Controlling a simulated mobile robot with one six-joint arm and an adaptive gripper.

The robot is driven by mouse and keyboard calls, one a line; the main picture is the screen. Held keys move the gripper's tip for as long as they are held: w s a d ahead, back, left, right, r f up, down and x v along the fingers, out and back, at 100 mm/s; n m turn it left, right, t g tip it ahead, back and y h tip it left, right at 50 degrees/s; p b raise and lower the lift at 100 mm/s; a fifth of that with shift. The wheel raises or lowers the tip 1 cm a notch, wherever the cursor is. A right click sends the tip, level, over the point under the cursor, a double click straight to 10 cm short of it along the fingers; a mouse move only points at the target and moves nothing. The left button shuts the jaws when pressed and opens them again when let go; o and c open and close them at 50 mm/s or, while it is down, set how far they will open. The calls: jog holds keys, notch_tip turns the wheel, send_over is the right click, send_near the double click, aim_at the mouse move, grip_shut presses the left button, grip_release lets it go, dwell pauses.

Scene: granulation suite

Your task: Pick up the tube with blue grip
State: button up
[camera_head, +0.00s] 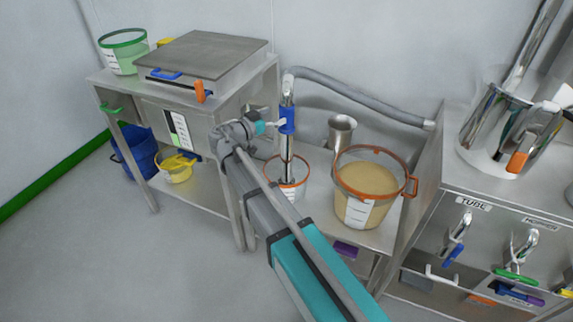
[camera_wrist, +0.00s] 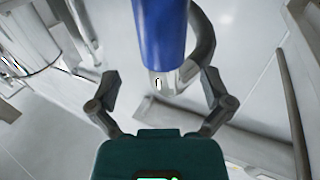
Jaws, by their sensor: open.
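The tube with blue grip (camera_head: 287,120) stands upright, its metal lower end going down into a small white bucket with an orange rim (camera_head: 292,186). A grey hose (camera_head: 360,97) bends from its top to the right. My gripper (camera_head: 275,124) is at the height of the blue grip, just left of it. In the wrist view the blue grip (camera_wrist: 160,32) lies ahead between the two fingers of my open gripper (camera_wrist: 160,86). Gaps show on both sides, and I see no finger touching it. Depth between fingertips and grip is hard to tell.
A scale (camera_head: 205,52) and green-rimmed bucket (camera_head: 123,50) are on the left table. A steel cabinet (camera_head: 500,190) labelled TUBE is at right.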

aim_at(287, 85)
jog(key=shift+w+d, duration=0.1)
jog(key=shift+w, duration=0.05)
jog(key=shift+x, duration=2.5)
jog(key=shift+w, duration=0.1)
jog(key=c, duration=1.3)
jog(key=shift+r, duration=0.1)
notch_tip(287, 85, up, 10)
jog(key=p, duration=1)
